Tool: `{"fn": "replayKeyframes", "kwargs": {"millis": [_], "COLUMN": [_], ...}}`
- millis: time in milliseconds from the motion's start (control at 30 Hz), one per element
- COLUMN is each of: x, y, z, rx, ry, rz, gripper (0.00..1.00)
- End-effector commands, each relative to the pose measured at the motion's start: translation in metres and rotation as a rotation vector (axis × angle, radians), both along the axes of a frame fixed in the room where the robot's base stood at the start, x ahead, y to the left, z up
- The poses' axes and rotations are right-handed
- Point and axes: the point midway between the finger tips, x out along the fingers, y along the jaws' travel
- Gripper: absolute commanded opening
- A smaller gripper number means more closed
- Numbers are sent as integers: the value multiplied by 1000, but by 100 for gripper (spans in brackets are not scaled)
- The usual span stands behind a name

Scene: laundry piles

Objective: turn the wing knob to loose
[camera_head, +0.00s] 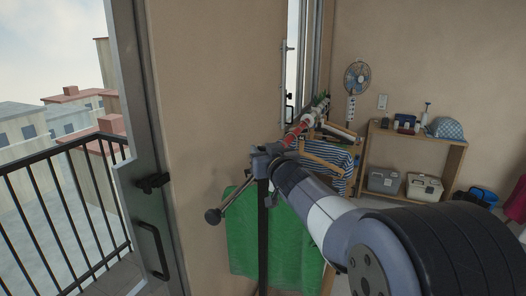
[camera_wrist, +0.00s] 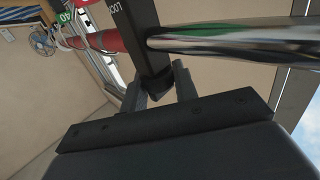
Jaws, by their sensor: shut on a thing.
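In the wrist view, my gripper (camera_wrist: 160,88) is shut on the black wing knob (camera_wrist: 155,84), with one finger on each side of it. The knob is at the lower end of a dark bracket (camera_wrist: 130,30) with partly cut-off white lettering that seems to begin "LOO". A shiny metal rail (camera_wrist: 240,38) runs to the right from the bracket. In the head view, my gripper (camera_head: 279,168) is at the grey clamp (camera_head: 262,160) on top of the rack's dark post (camera_head: 263,240). The knob is hidden there, so I cannot tell its turn angle.
A green cloth (camera_head: 240,235) hangs around the post. A metal bar with a round end (camera_head: 212,216) sticks out to the lower left. Hangers and a striped shirt (camera_head: 335,158) hang behind. A wooden shelf (camera_head: 455,160) stands at the right wall; a balcony railing (camera_head: 60,200) is left.

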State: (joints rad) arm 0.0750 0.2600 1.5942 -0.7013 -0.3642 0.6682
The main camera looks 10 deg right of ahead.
Motion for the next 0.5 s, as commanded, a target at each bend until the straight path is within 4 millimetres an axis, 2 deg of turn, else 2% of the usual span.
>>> {"fn": "replayKeyframes", "kwargs": {"millis": [100,500], "x": [0,2], "y": [0,-1], "z": [0,-2], "rx": [0,-4], "ry": [0,-8], "rz": [0,-24], "gripper": [5,5]}}
